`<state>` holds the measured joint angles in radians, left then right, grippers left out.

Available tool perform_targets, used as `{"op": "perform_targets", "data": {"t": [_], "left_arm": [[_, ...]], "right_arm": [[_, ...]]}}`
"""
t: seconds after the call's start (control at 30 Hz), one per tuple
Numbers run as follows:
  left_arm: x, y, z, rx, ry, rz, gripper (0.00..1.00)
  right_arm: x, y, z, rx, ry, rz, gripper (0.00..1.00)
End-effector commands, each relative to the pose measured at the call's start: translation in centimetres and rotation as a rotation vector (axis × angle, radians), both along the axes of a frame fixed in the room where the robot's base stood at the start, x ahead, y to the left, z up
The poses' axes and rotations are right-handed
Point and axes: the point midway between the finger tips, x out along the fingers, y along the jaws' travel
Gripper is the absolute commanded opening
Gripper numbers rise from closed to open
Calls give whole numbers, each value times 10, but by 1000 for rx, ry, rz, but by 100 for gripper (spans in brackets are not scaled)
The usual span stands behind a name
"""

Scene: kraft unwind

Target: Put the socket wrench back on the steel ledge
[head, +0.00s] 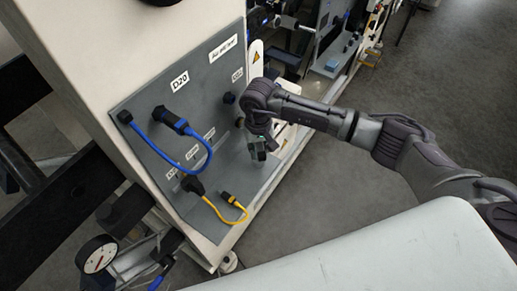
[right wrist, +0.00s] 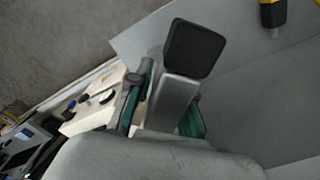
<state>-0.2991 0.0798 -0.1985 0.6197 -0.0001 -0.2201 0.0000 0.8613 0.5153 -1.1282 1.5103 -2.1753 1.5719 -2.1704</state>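My right gripper (head: 260,150) is at the right end of the grey panel, with its arm coming in from the right. It points down close to the panel, and greenish parts show at its tip. In the right wrist view a grey finger-like bar with a black pad (right wrist: 192,48) stands in front, with teal parts (right wrist: 138,97) on both sides. The bar hides what lies between the fingers, so I cannot tell whether they are shut. I cannot make out the socket wrench or single out the steel ledge. My left gripper is out of view.
The grey panel (head: 145,98) carries a blue cable (head: 200,163) and a yellow cable (head: 225,218). A dial gauge (head: 97,254) stands at lower left. Grey floor (head: 430,100) lies open to the right.

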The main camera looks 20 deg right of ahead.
Motion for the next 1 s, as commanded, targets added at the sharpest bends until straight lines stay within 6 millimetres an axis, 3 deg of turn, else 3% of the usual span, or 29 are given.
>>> {"op": "perform_targets", "data": {"t": [0.07, 0.47, 1.0], "left_arm": [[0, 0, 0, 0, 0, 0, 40], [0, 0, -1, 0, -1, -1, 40], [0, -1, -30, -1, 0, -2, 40]], "right_arm": [[0, 0, 0, 0, 0, 0, 37], [1, 0, 7, 0, -2, 0, 37], [1, 0, 107, 1, -4, 1, 37]]}}
